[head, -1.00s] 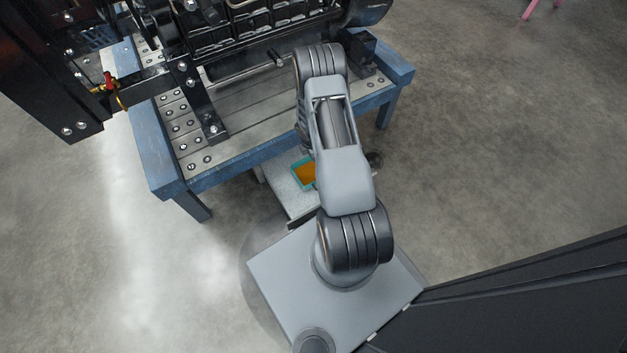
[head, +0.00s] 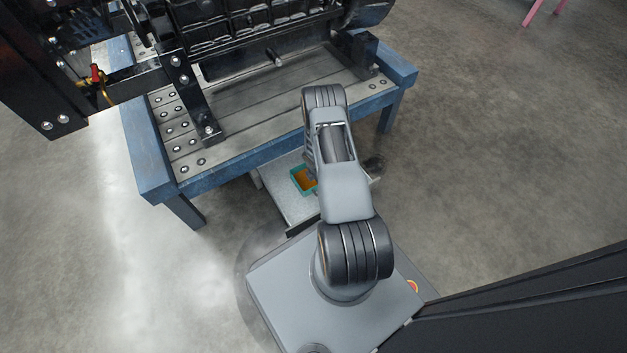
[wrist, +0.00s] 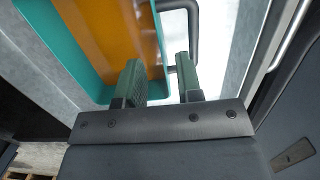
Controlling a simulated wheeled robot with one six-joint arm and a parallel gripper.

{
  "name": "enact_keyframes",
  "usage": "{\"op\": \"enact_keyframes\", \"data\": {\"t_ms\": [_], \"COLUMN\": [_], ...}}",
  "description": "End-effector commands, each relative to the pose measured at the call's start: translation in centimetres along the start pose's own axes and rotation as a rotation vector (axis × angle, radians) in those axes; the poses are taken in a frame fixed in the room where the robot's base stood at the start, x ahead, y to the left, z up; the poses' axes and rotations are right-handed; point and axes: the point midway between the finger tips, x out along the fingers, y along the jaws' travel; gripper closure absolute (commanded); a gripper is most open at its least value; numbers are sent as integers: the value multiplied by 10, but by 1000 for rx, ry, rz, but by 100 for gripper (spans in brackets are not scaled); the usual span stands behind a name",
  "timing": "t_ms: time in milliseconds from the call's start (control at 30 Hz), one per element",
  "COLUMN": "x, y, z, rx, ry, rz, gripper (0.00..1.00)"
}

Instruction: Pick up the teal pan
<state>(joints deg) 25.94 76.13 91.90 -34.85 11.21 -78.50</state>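The teal pan (head: 296,189) sits on a grey metal shelf or cart below the blue workbench, in the head view. Its rim is teal and its inside shows orange. In the wrist view the pan (wrist: 70,42) fills the upper left, with a dark grey bar-like handle (wrist: 193,22) at its right side. My gripper (wrist: 160,80) is open, with its two green-padded fingers apart. The left finger overlaps the pan's near right corner in the picture, and the handle appears ahead between and beyond the fingertips. Whether a finger touches the pan I cannot tell. My arm hides part of the pan in the head view.
The blue workbench (head: 225,176) with a dark engine (head: 260,30) stands behind and above the pan. The grey shelf (head: 290,206) is under the pan. A dark panel (head: 530,300) is at the lower right. Open concrete floor lies to both sides.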

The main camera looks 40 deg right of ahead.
Motion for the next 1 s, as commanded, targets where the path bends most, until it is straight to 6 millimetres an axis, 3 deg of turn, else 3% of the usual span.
{"op": "enact_keyframes", "data": {"t_ms": [400, 667, 1000], "x": [50, 50, 50], "y": [-2, -1, -1], "z": [-1, -1, -1], "rx": [1, 1, 0], "ry": [0, 0, 0], "rz": [-1, 0, 0], "gripper": [67, 68, 100]}}
